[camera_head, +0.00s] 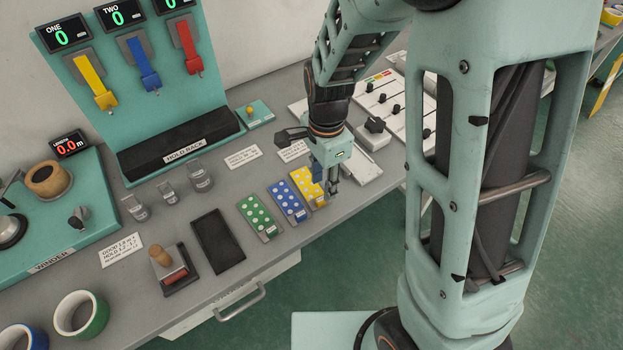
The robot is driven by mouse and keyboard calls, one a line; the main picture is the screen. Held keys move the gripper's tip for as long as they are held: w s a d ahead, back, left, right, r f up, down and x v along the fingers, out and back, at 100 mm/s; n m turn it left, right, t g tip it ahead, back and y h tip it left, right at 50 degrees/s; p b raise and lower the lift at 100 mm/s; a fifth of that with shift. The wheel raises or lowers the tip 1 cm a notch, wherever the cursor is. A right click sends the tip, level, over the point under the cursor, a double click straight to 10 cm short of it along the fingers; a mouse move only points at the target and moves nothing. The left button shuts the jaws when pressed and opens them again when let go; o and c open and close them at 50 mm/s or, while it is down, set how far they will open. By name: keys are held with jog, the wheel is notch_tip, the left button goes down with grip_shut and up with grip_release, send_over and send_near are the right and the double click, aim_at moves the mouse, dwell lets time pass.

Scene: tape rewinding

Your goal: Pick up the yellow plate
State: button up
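The yellow plate (305,184) with pale dots lies on the grey bench, rightmost in a row with a blue plate (287,203) and a green plate (259,218). My gripper (329,196) points down at the right part of the yellow plate and hides some of it. The fingers are small and partly hidden, so I cannot tell whether they are open or shut, or whether they touch the plate.
A black tray (217,241) and a stamp (168,262) lie to the left. A white card (243,156) and a white panel with black knobs (386,100) are behind. The hold rack (180,140) stands at the back. The bench's front edge is close to the plates.

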aim_at(321, 199)
jog(key=shift+s+a+f, duration=0.1)
jog(key=shift+f, duration=1.3)
jog(key=shift+s+a+f, duration=0.1)
jog(key=shift+f, duration=1.25)
jog(key=shift+c, duration=0.4)
grip_shut()
